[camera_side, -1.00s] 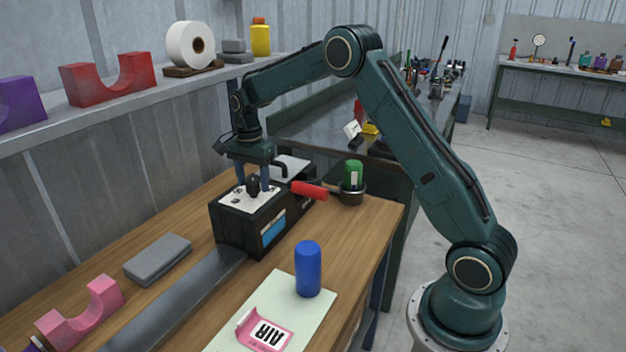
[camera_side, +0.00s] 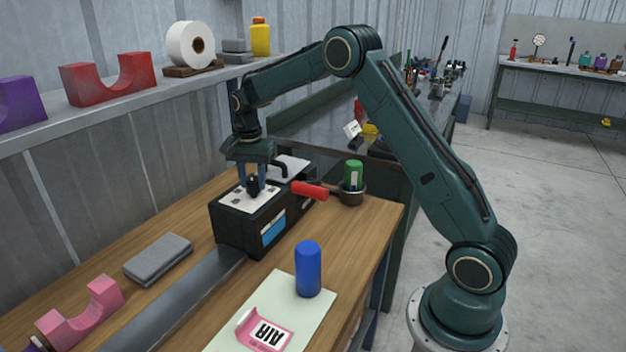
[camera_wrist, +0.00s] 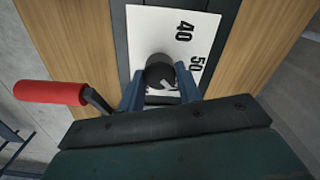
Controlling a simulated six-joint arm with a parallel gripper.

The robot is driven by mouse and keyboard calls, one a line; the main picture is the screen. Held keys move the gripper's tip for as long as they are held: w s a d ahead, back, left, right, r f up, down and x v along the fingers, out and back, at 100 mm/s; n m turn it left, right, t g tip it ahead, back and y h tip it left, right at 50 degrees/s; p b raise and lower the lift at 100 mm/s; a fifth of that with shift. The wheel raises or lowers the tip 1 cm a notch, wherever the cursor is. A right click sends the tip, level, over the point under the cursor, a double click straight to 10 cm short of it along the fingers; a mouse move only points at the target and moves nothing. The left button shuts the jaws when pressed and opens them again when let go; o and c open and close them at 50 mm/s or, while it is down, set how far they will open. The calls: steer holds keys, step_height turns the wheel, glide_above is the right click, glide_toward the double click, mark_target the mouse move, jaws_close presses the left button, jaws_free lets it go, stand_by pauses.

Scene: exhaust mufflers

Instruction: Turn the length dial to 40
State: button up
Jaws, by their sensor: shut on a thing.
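The length dial is a black knob (camera_wrist: 160,72) on a white plate (camera_wrist: 150,25) on top of a black box (camera_side: 235,232). In the wrist view the plate shows the numbers 40 and 50. A pale pointer mark on the knob lies at its lower right, near the fingers, on the 50 side; its exact reading is hard to tell. My gripper (camera_wrist: 162,92) is shut on the knob, with one blue finger on each side. In the side view my gripper (camera_side: 253,183) points down over the plate, and the knob shows between the fingers.
A red-handled lever (camera_side: 309,190) sticks out close beside my gripper. A green can (camera_side: 353,175) stands in a cup to the right. A blue cylinder (camera_side: 308,268) stands on a pale mat in front. A grey block (camera_side: 158,259) lies at left.

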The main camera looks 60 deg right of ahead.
steer(key=n, duration=0.5)
steer(key=shift+n, duration=0.3)
steer(key=n, duration=0.5)
steer(key=shift+r, duration=0.1)
steer(key=n, duration=0.5)
steer(key=shift+w+a+n, duration=0.1)
steer(key=shift+n, duration=2.6)
steer(key=o, duration=1)
steer(key=shift+r, duration=0.1)
